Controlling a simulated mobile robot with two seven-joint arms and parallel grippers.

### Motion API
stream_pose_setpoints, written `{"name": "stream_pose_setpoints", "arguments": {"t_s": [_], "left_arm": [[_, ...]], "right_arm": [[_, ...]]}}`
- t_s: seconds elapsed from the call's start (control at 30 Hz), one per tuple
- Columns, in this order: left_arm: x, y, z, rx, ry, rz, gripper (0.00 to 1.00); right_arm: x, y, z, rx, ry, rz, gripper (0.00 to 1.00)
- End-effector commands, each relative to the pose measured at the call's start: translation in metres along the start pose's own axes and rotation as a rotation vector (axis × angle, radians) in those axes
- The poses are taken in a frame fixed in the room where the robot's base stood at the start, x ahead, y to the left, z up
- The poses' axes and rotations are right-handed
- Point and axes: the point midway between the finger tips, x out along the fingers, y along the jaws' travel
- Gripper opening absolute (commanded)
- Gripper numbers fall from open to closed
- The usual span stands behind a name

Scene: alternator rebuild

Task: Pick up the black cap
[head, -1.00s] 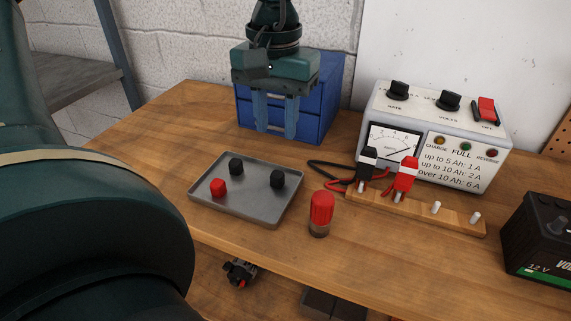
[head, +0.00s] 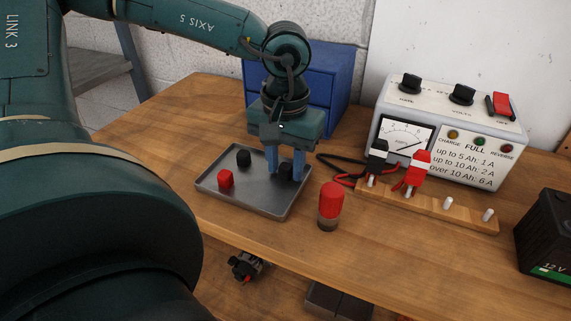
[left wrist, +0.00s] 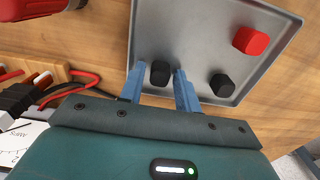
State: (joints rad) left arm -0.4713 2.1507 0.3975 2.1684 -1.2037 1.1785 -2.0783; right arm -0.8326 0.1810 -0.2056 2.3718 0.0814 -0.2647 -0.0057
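Two black caps and a red cap (head: 226,178) stand in a grey metal tray (head: 262,207). One black cap (head: 285,173) is at the tray's right side, the other black cap (head: 244,158) at the back. My left gripper (head: 286,174) points down over the right-hand cap. In the left wrist view, my left gripper's fingers (left wrist: 162,85) are open, one on each side of that black cap (left wrist: 160,73), with a gap at least on one side. The other black cap (left wrist: 222,85) and the red cap (left wrist: 251,40) lie outside the fingers. My right gripper is not in view.
A red-topped bottle (head: 331,203) stands right of the tray. Behind are a blue drawer cabinet (head: 335,75) and a charger (head: 445,130) with black and red clamps on a wooden peg strip (head: 450,211). A black battery (head: 545,235) is at far right.

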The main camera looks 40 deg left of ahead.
Motion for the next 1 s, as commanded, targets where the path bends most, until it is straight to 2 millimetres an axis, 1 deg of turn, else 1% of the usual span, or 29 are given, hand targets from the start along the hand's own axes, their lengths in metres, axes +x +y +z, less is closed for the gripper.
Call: {"name": "stream_pose_setpoints", "arguments": {"t_s": [0.07, 0.3, 0.57, 0.67, 0.77, 0.9, 1.0], "left_arm": [[0.000, 0.000, 0.000, 0.000, 0.000, 0.000, 0.31], [-0.001, 0.000, 0.000, 0.000, 0.001, 0.000, 0.11], [-0.003, 0.000, 0.000, 0.000, 0.002, 0.001, 0.10], [-0.013, 0.000, -0.001, 0.000, 0.005, 0.001, 0.10], [-0.031, 0.000, -0.001, -0.001, 0.007, 0.002, 0.10], [-0.061, 0.000, -0.001, -0.001, 0.008, 0.001, 0.10], [-0.079, 0.000, -0.001, -0.001, 0.006, 0.000, 0.10]], "right_arm": [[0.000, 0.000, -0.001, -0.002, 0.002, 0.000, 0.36], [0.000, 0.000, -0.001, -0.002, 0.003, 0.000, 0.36], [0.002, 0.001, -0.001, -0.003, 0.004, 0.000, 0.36], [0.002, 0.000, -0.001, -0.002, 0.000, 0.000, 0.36], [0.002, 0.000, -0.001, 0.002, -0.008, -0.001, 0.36], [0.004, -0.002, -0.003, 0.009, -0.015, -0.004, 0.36], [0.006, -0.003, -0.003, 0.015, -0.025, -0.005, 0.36]]}}
